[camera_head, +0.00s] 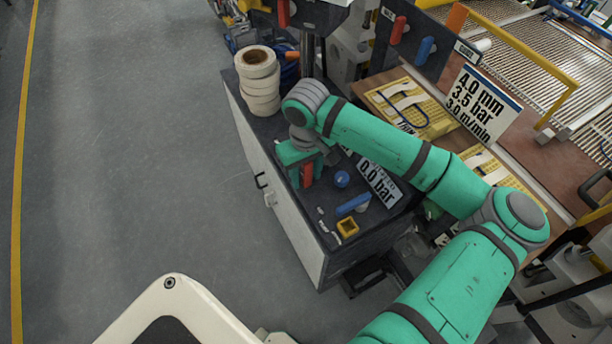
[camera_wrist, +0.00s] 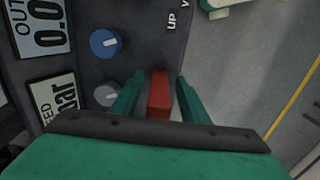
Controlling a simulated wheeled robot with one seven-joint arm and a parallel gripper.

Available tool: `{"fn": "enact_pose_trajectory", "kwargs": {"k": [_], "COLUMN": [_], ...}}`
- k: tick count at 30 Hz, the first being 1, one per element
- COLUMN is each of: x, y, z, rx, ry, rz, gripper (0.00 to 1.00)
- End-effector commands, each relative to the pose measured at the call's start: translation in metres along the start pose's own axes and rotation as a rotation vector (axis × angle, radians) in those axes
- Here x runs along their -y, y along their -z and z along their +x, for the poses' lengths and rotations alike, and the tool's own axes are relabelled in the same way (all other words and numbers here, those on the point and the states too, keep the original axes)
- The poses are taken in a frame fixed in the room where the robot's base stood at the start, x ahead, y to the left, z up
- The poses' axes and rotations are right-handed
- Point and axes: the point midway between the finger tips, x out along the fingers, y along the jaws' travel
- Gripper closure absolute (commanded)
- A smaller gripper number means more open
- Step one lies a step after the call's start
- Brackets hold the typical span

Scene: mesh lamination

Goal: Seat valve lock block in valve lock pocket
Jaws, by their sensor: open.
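A red block (camera_head: 307,175), which looks like the valve lock block, is on the dark top of the cabinet (camera_head: 240,95). In the wrist view the red block (camera_wrist: 159,95) lies between the two green fingers. My gripper (camera_wrist: 159,84) is open around it, with a narrow gap showing on each side. In the head view my gripper (camera_head: 300,168) is low over the cabinet top, partly covering the block. A yellow square frame with a dark opening (camera_head: 347,227) sits near the front corner; I cannot tell whether it is the valve lock pocket.
A blue knob (camera_head: 342,179) and a blue bar-shaped part (camera_head: 353,204) are right of my gripper. A "0.0 bar" display (camera_head: 378,184) stands behind them. A stack of tape rolls (camera_head: 258,80) stands at the far left. A grey knob (camera_wrist: 107,95) is close to the left finger.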

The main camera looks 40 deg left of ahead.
Motion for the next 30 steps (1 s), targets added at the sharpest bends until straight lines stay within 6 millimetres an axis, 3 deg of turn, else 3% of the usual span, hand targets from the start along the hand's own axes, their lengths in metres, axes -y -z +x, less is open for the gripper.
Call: {"fn": "enact_pose_trajectory", "kwargs": {"k": [8,13,24,30], "x": [0.001,0.002,0.005,0.001], "y": [0.001,0.001,0.004,0.001], "z": [0.003,0.003,0.001,-0.013], "rx": [-0.001,0.000,-0.001,-0.002], "ry": [-0.001,-0.001,0.000,0.000], "rz": [-0.003,-0.005,-0.012,-0.003], "gripper": [0.59,1.00,1.00,1.00]}}
